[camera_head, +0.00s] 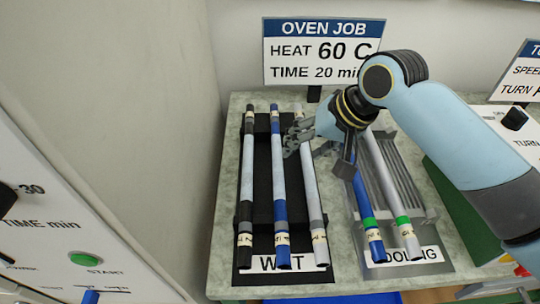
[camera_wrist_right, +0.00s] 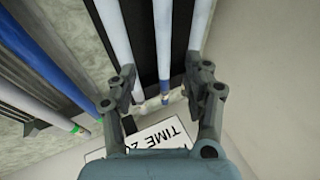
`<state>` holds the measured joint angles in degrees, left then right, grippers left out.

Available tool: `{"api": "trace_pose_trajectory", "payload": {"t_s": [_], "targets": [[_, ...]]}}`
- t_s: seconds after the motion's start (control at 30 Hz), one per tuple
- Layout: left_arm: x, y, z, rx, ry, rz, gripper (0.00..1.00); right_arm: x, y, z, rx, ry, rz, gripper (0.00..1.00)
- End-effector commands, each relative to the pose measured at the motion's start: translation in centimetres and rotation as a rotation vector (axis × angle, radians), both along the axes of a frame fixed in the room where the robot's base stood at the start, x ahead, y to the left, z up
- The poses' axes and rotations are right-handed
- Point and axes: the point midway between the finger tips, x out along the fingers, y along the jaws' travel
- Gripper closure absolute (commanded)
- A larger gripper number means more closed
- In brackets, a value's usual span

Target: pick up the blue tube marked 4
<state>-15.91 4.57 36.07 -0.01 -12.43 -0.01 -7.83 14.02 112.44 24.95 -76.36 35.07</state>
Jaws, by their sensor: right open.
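Two tubes could be the blue one; their printed marks are too small to read. One, pale with blue bands and a blue lower end (camera_head: 281,212), lies in the middle of the black rack labelled WET. The other, solid blue with a green band (camera_head: 362,198), lies at the left of the cooling rack, its upper part hidden by my right arm. My right gripper (camera_head: 308,148) is open and empty over the upper right of the WET rack. In the right wrist view, the blue-banded tube (camera_wrist_right: 164,75) shows between my open fingers (camera_wrist_right: 163,92). My left gripper is out of view.
A black-banded tube (camera_head: 247,180) and a grey-banded tube (camera_head: 315,215) flank the middle one closely. A pale tube with a green band (camera_head: 387,175) lies in the cooling rack. The OVEN JOB sign (camera_head: 320,48) stands behind; a control panel (camera_head: 60,225) is at left.

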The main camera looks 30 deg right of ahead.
Motion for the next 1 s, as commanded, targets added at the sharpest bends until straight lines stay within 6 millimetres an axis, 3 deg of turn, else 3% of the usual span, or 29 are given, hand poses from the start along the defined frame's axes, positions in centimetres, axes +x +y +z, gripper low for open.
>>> {"api": "trace_pose_trajectory", "payload": {"t_s": [0.13, 0.3, 0.43, 0.7, 1.0], "targets": [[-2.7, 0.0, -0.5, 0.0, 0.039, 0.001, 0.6, 1.1, 0.7, -2.4, 0.004, 0.004, -0.002, 0.5], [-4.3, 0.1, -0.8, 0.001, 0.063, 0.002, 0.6, 2.0, 1.1, -4.0, 0.002, 0.002, -0.001, 0.5], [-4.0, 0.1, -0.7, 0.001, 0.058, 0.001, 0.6, 2.6, 1.4, -4.9, 0.001, 0.002, 0.001, 0.5], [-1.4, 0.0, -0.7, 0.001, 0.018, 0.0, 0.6, 4.6, 2.5, -8.2, 0.0, 0.001, 0.0, 0.5], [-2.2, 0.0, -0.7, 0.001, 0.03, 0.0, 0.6, 4.8, 2.5, -8.5, -0.001, 0.001, 0.002, 0.51]]}}
